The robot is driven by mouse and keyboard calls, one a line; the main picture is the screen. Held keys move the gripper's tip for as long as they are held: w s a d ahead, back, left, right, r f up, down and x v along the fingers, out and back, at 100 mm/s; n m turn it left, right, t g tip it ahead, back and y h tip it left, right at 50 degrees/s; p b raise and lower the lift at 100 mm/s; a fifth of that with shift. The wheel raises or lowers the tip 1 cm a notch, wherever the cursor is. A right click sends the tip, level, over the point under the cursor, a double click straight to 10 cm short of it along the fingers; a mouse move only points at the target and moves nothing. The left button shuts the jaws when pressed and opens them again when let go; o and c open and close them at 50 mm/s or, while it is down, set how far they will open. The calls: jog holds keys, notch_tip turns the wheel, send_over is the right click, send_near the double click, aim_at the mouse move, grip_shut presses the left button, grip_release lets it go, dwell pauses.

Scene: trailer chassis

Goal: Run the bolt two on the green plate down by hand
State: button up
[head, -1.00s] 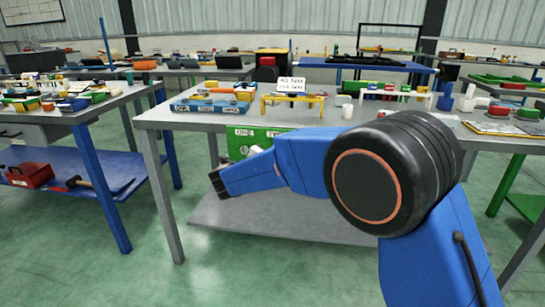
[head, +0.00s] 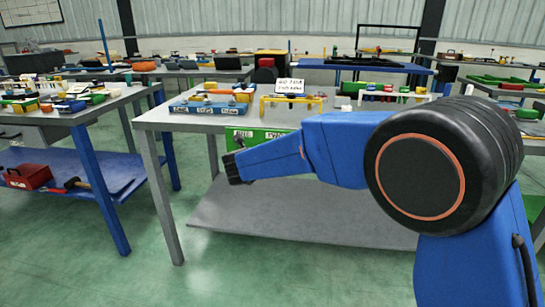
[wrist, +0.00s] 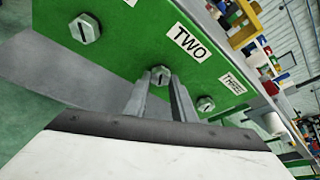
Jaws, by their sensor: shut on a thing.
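The green plate (wrist: 110,62) stands upright in the wrist view, with several hex-headed bolts in a row under white labels. Bolt two (wrist: 160,74) sits below the label TWO (wrist: 190,42). My gripper (wrist: 160,88) has one finger on each side of its head and is shut on it. Bolt two is still in the plate; how deep it sits cannot be told. In the head view the green plate (head: 236,145) hangs at the workbench's front edge, and my gripper (head: 232,169) shows dark beside it, the bolt hidden.
Neighbouring bolts flank the fingers, one on the left (wrist: 85,28) and one near the label THREE (wrist: 205,104). The grey workbench (head: 190,121) carries a blue tray (head: 205,107) and a yellow stand (head: 290,100). A lower shelf (head: 300,217) lies beneath. Open floor is in front.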

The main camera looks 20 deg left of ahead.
jog(key=shift+f, duration=0.1)
dwell(0.4)
jog(key=o, duration=1.1)
jog(key=shift+c, duration=0.2)
jog(key=shift+s, duration=0.1)
jog(key=v, duration=1.7)
jog(key=shift+s+d, duration=0.1)
jog(key=shift+d, duration=0.05)
